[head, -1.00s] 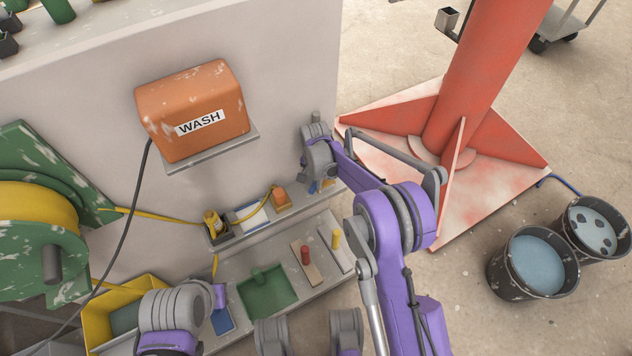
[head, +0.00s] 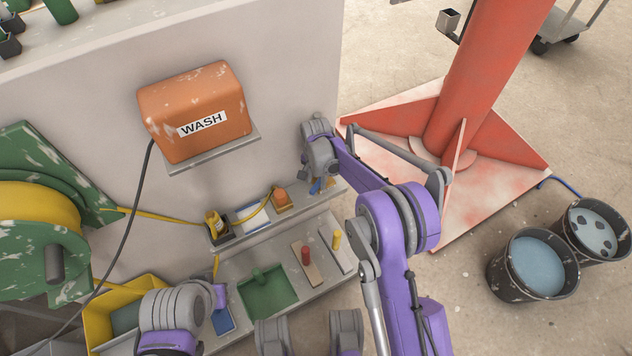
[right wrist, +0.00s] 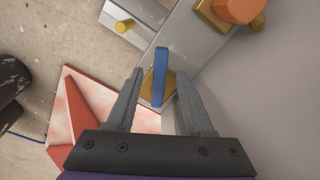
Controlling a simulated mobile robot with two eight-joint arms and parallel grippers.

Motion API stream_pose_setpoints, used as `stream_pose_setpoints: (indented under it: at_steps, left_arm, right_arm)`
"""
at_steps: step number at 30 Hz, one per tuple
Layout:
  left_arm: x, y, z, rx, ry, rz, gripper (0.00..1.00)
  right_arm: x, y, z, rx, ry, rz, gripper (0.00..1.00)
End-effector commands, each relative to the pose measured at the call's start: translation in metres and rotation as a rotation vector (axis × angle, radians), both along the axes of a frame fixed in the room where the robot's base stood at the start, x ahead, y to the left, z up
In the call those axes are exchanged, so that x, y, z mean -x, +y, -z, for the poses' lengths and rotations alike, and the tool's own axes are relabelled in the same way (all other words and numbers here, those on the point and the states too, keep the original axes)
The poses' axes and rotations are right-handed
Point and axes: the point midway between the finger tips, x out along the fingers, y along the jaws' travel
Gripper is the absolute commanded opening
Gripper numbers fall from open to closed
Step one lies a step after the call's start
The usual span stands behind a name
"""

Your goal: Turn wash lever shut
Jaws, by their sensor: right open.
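A blue lever bar (right wrist: 161,77) stands over a yellow-brown base (right wrist: 151,83) on a grey ledge in the right wrist view. A bit of the blue lever (head: 316,187) also shows in the head view, under my right wrist. My right gripper (right wrist: 160,72) is open, with one finger on each side of the lever. The fingers look apart from the bar. The lever carries no readable label. The orange box (head: 195,108) marked WASH is mounted on the wall to the left. My left arm shows at the lower left, but its fingers cannot be seen.
Below the ledge, a lower shelf holds a red peg (head: 305,254), a yellow peg (head: 337,240) and a green tray (head: 267,292). An orange knob (head: 280,197) sits left of the lever. A red column (head: 480,90) and two buckets (head: 537,266) stand at the right.

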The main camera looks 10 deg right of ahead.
Motion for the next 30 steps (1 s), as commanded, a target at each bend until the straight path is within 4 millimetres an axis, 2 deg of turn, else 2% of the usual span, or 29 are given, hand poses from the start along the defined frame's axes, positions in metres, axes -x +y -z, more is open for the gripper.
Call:
stream_pose_setpoints:
  at_steps: [1,6,12,17,25,30]
  left_arm:
    - [0.001,0.0,-0.005,0.0,-0.001,0.0,0.5]
    - [0.002,0.0,-0.015,0.0,-0.004,0.0,0.5]
    - [0.003,0.0,-0.023,0.0,-0.006,0.0,0.5]
    - [0.004,0.0,-0.025,0.0,-0.007,0.0,0.5]
    - [0.004,0.0,-0.024,0.0,-0.006,0.0,0.5]
    - [0.004,0.0,-0.025,0.0,-0.007,0.0,0.5]
  right_arm:
    - [0.001,0.0,-0.013,0.0,0.0,0.0,0.53]
    - [0.0,0.0,-0.049,0.0,-0.001,0.0,0.53]
    - [0.0,0.0,-0.08,-0.001,-0.001,0.0,0.53]
    - [0.0,0.0,-0.09,0.0,0.0,0.0,0.53]
    - [0.0,0.0,-0.091,0.0,0.0,0.0,0.53]
    - [0.002,-0.005,-0.085,-0.019,-0.007,0.044,0.22]
